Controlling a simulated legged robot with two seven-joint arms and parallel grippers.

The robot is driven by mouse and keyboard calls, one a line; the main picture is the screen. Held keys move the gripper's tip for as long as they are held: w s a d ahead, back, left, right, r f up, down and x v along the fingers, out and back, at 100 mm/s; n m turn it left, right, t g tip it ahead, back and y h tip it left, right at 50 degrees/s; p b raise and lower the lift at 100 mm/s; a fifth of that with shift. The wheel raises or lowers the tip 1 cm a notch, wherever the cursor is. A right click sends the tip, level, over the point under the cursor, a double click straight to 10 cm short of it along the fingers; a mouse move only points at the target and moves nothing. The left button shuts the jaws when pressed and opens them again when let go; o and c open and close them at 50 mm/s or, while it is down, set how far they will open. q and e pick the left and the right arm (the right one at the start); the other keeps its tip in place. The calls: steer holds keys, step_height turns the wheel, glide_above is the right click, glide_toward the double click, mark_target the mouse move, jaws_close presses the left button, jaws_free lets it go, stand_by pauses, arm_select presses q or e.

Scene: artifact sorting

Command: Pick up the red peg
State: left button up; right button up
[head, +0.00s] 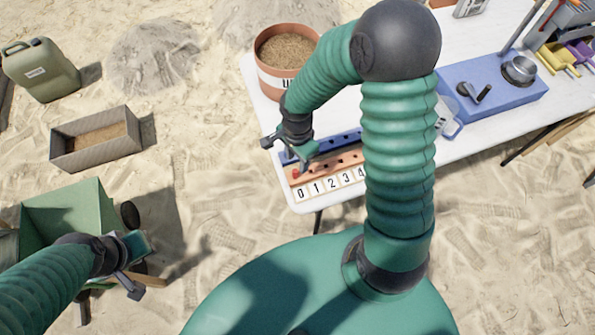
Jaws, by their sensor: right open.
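The small red peg (295,173) stands at the left end of an orange strip with holes (312,172), on the white table near its front left corner. My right gripper (284,153) is open, with its fingers spread just above and behind the peg. It looks empty, and its exact height over the peg is hard to judge. My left gripper (137,266) is at the lower left, beside a green box, away from the table. Its fingers look apart with nothing between them.
Number cards (317,187) lie in front of the strip, and a blue strip (345,138) lies behind it. A sand-filled pot (285,83) stands at the table's back left. A blue device (495,95) is to the right. My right arm hides the table's middle.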

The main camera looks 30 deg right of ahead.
mark_target(294, 171)
steer(key=shift+a+f, duration=0.75)
steer(key=shift+a, duration=0.2)
steer(key=f, duration=0.3)
steer(key=shift+s+a, duration=0.25)
steer(key=shift+s, duration=0.05)
steer(key=shift+w+d+f+b, duration=0.15)
steer(key=shift+d+f, duration=0.2)
steer(key=shift+d, duration=0.1)
steer(key=shift+w+d+f+b, duration=0.1)
steer(key=shift+d+f+b, duration=0.05)
steer(key=shift+d+f, duration=0.25)
steer(key=shift+d, duration=0.2)
steer(key=shift+c, duration=0.2)
steer(key=shift+s, duration=0.1)
steer(key=shift+c, duration=1.3)
steer(key=shift+a+r, duration=0.15)
steer(key=shift+a, duration=0.05)
steer(key=shift+c, duration=1.1)
steer(key=shift+a+r, duration=0.1)
steer(key=shift+a, duration=0.4)
jaws_close()
arm_select(q)
steer(key=shift+s+a+f, duration=0.1)
steer(key=shift+a+f, duration=0.15)
steer(key=shift+a, duration=0.25)
steer(key=shift+a+f, duration=0.25)
steer(key=shift+a, duration=0.2)
